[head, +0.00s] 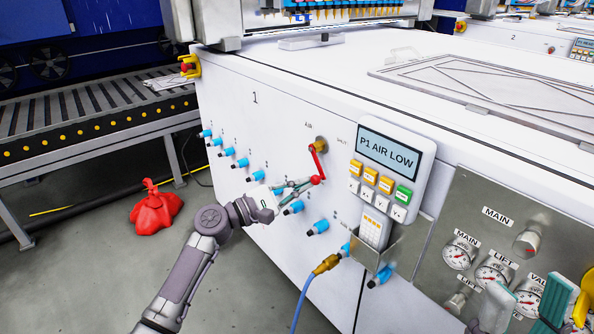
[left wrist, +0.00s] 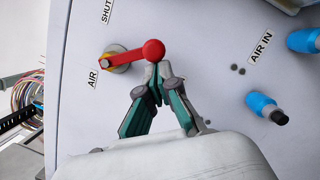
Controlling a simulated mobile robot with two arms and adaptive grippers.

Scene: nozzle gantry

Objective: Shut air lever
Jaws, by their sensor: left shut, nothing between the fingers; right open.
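The red air lever (head: 317,161) is mounted on a brass pivot on the white machine front. In the head view it hangs down from the pivot, below the AIR label, with the SHUT label to the right. In the left wrist view the lever (left wrist: 130,55) ends in a round red knob. My left gripper (head: 312,183) is shut and empty, its fingertips at the knob; I cannot tell whether they touch it. The left wrist view shows the same fingertips (left wrist: 158,74) close under the knob. My right gripper (head: 527,298) is open at the lower right of the head view.
A control box (head: 391,165) reads "P1 AIR LOW" right of the lever. Blue fittings (head: 293,207) line the machine front below. A steel gauge panel (head: 480,205) and a yellow handle (head: 583,300) are at the right. A red bag (head: 155,209) lies on the floor by the roller conveyor (head: 90,119).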

